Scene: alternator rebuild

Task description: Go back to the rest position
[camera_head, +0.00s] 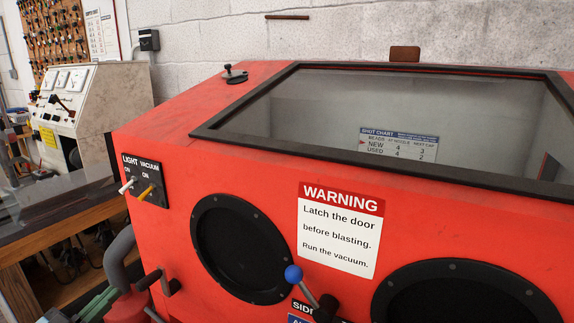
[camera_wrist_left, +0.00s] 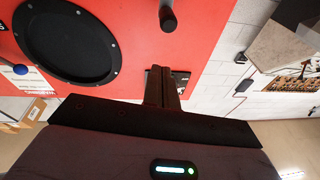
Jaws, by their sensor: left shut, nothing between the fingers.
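My left gripper (camera_wrist_left: 160,82) shows in the left wrist view. Its fingers are shut with nothing between them, and they overlap part of the dark switch panel on the red blasting cabinet (camera_wrist_left: 205,25). The picture does not show how far apart gripper and panel are. In the head view I cannot pick out this gripper clearly. The same cabinet (camera_head: 180,130) fills much of the head view. My right gripper is not in view.
The cabinet front carries the LIGHT/VACUUM panel (camera_head: 147,180), a round black glove port (camera_head: 240,250), a blue-knobbed lever (camera_head: 293,274) and a warning label (camera_head: 338,230). A grey hose (camera_head: 118,252) stands at lower left. A workbench (camera_head: 60,215) lies farther left.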

